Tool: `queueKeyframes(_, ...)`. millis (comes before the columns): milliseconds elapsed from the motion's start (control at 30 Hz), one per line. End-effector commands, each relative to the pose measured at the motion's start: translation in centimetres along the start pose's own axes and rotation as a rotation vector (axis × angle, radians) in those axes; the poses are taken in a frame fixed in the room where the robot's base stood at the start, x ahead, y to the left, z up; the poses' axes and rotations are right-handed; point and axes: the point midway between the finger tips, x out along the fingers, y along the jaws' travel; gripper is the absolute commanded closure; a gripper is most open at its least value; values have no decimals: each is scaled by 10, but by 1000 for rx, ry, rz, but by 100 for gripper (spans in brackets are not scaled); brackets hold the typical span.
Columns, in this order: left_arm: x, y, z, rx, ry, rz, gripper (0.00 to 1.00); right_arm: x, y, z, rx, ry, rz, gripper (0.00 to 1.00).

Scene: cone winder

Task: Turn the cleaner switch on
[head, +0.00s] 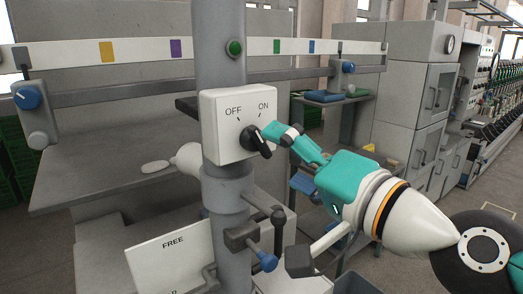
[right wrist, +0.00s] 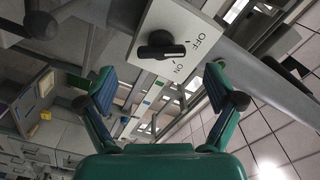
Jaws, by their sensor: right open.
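The cleaner switch is a black knob (head: 257,142) on a white box (head: 222,142) marked OFF and ON, fixed to a grey post. The knob's bar slants from upper left to lower right, its upper end toward the OFF side. In the right wrist view the knob (right wrist: 160,47) lies ahead of the fingers, and the box (right wrist: 192,22) shows behind it. My right gripper (head: 275,134) is at the knob's right, fingers close to it; contact cannot be told. In the right wrist view the gripper (right wrist: 160,88) is open with nothing between its fingers. My left gripper is out of view.
The grey post (head: 220,60) carries a green button (head: 234,48). A long rail (head: 140,50) with coloured labels crosses behind it. A blue knob (head: 27,97) is at the left. Below the box are a lever with a blue end (head: 266,261) and a FREE sign (head: 170,262).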

Motion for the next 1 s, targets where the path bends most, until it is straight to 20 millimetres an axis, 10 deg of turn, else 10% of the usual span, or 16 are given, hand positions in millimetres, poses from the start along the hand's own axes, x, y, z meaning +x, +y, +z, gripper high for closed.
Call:
queueKeyframes(300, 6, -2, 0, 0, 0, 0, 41, 56, 0, 1, 0, -2, 1, 8)
queueKeyframes(767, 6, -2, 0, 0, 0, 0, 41, 69, 0, 0, 0, -1, -1, 8)
queueKeyframes(1000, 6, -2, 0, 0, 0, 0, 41, 68, 0, 1, 0, -2, -1, 45)
